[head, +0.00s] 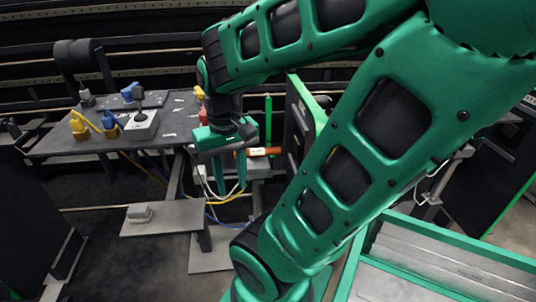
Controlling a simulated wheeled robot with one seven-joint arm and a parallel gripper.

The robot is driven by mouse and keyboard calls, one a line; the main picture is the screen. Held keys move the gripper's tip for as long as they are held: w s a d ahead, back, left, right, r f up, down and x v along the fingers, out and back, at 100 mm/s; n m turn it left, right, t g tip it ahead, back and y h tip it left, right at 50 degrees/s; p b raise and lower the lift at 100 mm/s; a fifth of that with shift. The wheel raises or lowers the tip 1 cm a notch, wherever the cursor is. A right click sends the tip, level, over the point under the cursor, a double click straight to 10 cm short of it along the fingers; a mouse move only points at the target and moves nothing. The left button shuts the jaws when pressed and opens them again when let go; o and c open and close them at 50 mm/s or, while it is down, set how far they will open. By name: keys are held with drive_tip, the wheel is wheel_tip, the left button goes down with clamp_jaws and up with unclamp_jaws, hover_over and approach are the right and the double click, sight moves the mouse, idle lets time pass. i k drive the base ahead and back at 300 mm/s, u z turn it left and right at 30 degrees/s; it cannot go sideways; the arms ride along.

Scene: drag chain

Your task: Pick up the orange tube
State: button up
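The orange tube (270,151) lies roughly level on a small grey stand (262,170) near the middle of the head view. It has a pale label at its left part. My gripper (231,186) points down just left of the tube in the picture. Its two green fingers are apart, with nothing visible between them. The right finger stands close to the tube's left end, which it may partly hide. I cannot tell the depth gap between finger and tube.
A dark workbench (60,145) at left holds a joystick box (141,124) and yellow and blue connectors. Loose cables (225,198) hang below my gripper. A green-edged upright panel (303,115) stands right of the tube. A low grey shelf (165,218) is in front.

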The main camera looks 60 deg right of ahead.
sight(253, 152)
drive_tip(key=k, duration=1.45)
drive_tip(key=z, duration=0.65)
drive_tip(key=i, duration=1.5)
drive_tip(key=u, duration=0.05)
